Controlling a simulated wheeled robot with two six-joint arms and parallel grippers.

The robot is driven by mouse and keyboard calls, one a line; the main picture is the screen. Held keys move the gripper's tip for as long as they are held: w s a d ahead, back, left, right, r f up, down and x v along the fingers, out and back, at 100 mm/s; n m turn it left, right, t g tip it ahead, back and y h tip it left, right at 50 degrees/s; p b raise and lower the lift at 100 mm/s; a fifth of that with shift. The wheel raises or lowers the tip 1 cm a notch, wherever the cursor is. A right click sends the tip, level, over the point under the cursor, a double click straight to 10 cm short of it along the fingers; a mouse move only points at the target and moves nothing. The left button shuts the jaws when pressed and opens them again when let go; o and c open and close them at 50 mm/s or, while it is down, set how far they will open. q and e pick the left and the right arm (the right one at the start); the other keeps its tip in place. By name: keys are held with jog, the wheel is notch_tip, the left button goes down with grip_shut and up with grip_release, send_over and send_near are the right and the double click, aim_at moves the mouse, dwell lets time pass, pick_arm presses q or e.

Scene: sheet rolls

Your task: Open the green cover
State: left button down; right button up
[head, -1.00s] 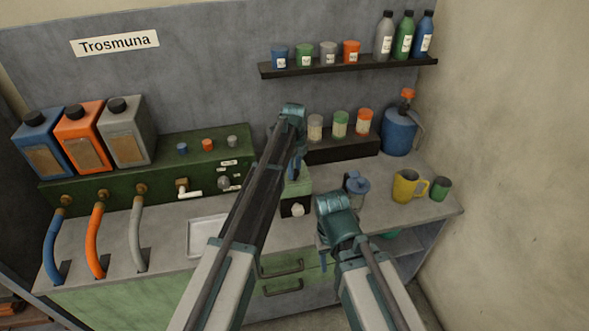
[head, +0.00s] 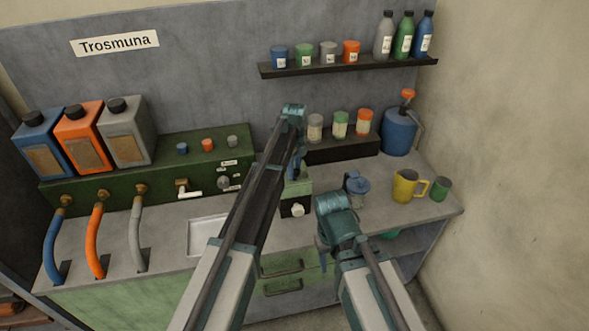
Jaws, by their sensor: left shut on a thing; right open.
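A small green box (head: 304,187) stands on the counter, with a dark front and a white knob (head: 297,210). Its green top, which looks like the cover, is partly hidden behind my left arm. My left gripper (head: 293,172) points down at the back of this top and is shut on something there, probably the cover. The contact itself is hidden by my arm. My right gripper (head: 322,250) is open and empty, in front of the counter edge, to the right of and nearer than the box.
A blue lidded jar (head: 357,188), a yellow mug (head: 405,186) and a green cup (head: 440,189) stand to the right. A dark riser (head: 342,149) with several jars is behind. Drawers (head: 283,287) are below.

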pick_arm(q)
jog(key=shift+w, duration=0.1)
jog(key=shift+w+a+r+p, duration=0.3)
jog(key=shift+w+r+p, duration=0.4)
jog(key=shift+w+r, duration=0.1)
jog(key=w, duration=0.1)
jog(key=w+a+r+p, duration=0.1)
jog(key=w, duration=0.1)
jog(key=w+r+p, duration=0.1)
jog(key=w, duration=0.1)
jog(key=shift+a, duration=0.3)
jog(key=shift+w+a, duration=0.3)
jog(key=shift+w, duration=0.6)
